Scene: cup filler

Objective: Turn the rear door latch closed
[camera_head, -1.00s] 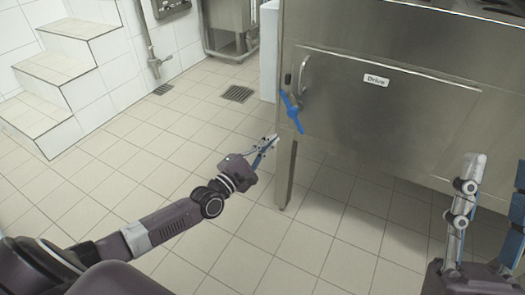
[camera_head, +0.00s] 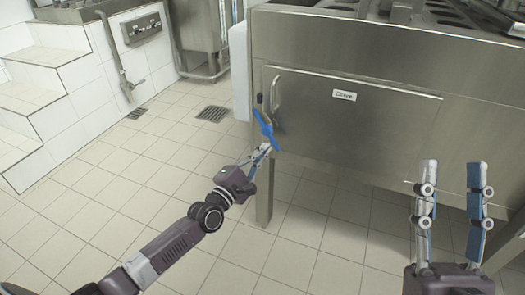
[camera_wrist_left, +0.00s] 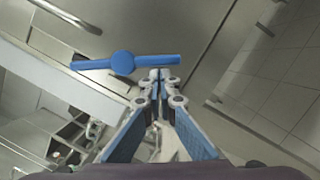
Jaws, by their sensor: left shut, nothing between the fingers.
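The blue door latch (camera_head: 266,128) sits at the left edge of the metal door marked "Drive" (camera_head: 345,125). Its bar slants from upper left to lower right in the head view. In the left wrist view the latch (camera_wrist_left: 124,63) shows a round hub and a bar lying nearly across the picture. My left gripper (camera_head: 266,150) is shut and empty, with its tips close by the latch's lower end. In the left wrist view the tips (camera_wrist_left: 158,76) are just under the bar's right half; I cannot tell if they touch. My right gripper (camera_head: 452,170) is open and empty, in front of the machine.
A curved metal handle (camera_head: 275,94) is on the door beside the latch. A machine leg (camera_head: 265,195) stands below the latch. White tiled steps (camera_head: 50,60) are at the left. The tiled floor between is clear, with a drain grate (camera_head: 213,113).

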